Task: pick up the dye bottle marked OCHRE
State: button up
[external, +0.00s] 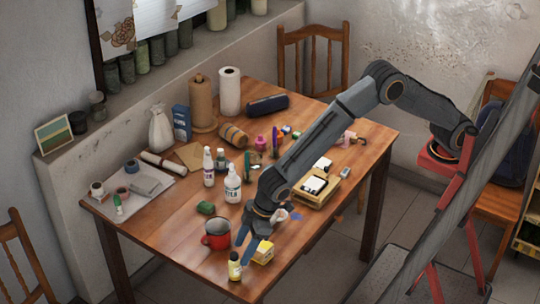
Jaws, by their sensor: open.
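I cannot tell whether a finger touches the bottle.
The table's (160,226) front left is fairly clear.

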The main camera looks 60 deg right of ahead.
aim_at(233, 269)
jog(key=shift+p+x, duration=1.3)
jog(key=shift+x, duration=2.5)
jog(key=shift+w, duration=0.15)
jog(key=c, duration=1.3)
